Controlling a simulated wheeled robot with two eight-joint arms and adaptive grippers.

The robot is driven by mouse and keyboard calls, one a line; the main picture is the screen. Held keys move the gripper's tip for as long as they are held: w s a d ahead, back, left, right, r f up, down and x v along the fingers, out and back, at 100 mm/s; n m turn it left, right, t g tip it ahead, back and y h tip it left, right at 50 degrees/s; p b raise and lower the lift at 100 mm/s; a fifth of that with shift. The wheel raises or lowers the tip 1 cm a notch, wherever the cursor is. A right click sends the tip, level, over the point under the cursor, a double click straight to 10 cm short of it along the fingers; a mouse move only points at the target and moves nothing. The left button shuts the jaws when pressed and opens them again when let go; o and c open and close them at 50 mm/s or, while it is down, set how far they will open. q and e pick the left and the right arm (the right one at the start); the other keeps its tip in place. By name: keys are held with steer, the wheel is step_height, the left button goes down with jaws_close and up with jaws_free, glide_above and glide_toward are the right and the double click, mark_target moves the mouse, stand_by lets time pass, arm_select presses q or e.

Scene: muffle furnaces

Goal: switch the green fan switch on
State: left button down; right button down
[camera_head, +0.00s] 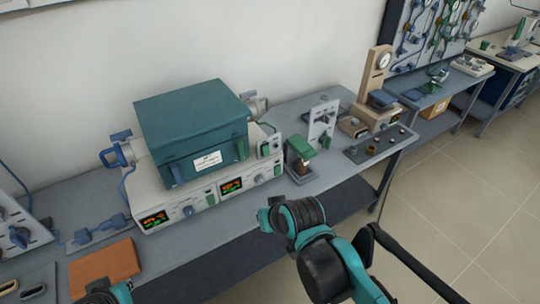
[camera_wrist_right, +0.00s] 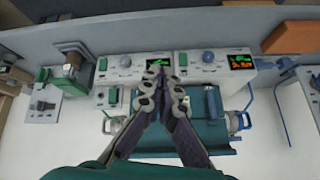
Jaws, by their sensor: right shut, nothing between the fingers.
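Several green switches show, and I cannot tell which is the fan switch. In the head view, one green switch (camera_head: 265,150) is on a small white box at the right of the teal furnace (camera_head: 195,125), and another green switch (camera_head: 210,196) is on the white front panel (camera_head: 165,201). The wrist view shows a green switch (camera_wrist_right: 113,96) on the small box and a green switch (camera_wrist_right: 102,63) on the panel. My right gripper (camera_wrist_right: 160,75) is shut and empty, its tips in front of the panel; contact is unclear. Only part of my left arm shows.
A small green-topped device (camera_head: 300,150) and an upright white switch plate (camera_head: 322,122) stand right of the furnace. A brown block (camera_head: 105,266) lies at the left. The grey bench (camera_head: 250,217) has a narrow clear strip in front of the panel.

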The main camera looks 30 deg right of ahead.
steer(key=w+d+f+m+t+p, duration=0.1)
steer(key=w+d+f+m+t, duration=0.2)
steer(key=w+d+m, duration=1.1)
steer(key=w+d+f, duration=0.1)
steer(key=w+d, duration=0.2)
steer(key=shift+w+d+m+y+p, duration=0.2)
steer(key=shift+d+m+y+p, duration=0.1)
steer(key=b, duration=0.4)
glide_toward(266, 150)
steer(key=w+f, duration=0.4)
steer(key=f, duration=0.3)
steer(key=shift+w, duration=0.3)
steer(key=shift+a, duration=0.15)
